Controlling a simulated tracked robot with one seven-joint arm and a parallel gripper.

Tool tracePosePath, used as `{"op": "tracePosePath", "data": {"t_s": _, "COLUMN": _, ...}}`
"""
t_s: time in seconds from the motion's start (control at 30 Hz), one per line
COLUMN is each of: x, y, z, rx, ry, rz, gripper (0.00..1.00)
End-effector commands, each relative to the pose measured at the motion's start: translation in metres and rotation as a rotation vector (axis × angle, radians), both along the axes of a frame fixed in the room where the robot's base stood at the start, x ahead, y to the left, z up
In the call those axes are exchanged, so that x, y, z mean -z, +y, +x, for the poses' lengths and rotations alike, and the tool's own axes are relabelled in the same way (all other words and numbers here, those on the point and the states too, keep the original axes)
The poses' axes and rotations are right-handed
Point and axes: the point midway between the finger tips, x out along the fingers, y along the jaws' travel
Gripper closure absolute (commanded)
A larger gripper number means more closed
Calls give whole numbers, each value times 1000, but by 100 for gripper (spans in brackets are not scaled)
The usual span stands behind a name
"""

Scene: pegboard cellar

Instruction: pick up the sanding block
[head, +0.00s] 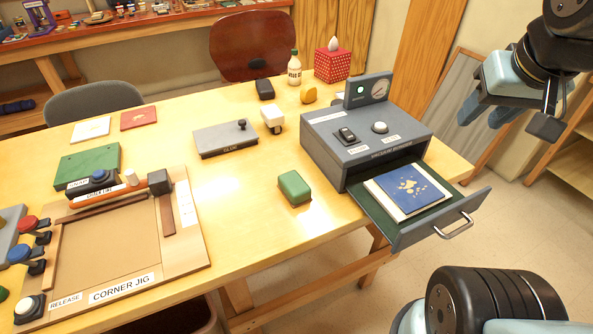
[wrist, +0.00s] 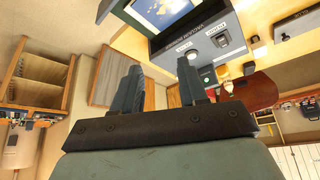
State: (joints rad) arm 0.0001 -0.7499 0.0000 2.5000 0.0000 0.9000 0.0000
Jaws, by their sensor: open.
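A small green block with rounded edges (head: 294,187) lies on the yellow table in front of the grey drawer unit; it looks most like the sanding block, though no label shows on it. My gripper (head: 484,114) is in the air at the upper right of the head view, beyond the table's right edge and well away from the block. In the wrist view its two fingers (wrist: 160,80) stand apart with nothing between them. The green block does not show in the wrist view.
The grey unit (head: 365,148) has its drawer (head: 400,238) pulled out, with a blue booklet (head: 410,187) in it, between block and gripper. A corner jig (head: 105,248) lies left. A grey plate (head: 225,139) and bottle (head: 294,68) stand behind. Table around the block is clear.

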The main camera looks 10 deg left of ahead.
Motion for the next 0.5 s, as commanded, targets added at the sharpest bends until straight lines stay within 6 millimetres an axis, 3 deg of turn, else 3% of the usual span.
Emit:
{"op": "tracePosePath", "data": {"t_s": 0.17, "x": 0, "y": 0, "z": 0, "rx": 0, "ry": 0, "rz": 0, "gripper": 57}}
{"op": "tracePosePath", "data": {"t_s": 0.37, "x": 0, "y": 5, "z": 6, "rx": -21, "ry": 13, "rz": 5, "gripper": 39}}
{"op": "tracePosePath", "data": {"t_s": 0.5, "x": 4, "y": 17, "z": 25, "rx": -81, "ry": 57, "rz": 17, "gripper": 26}}
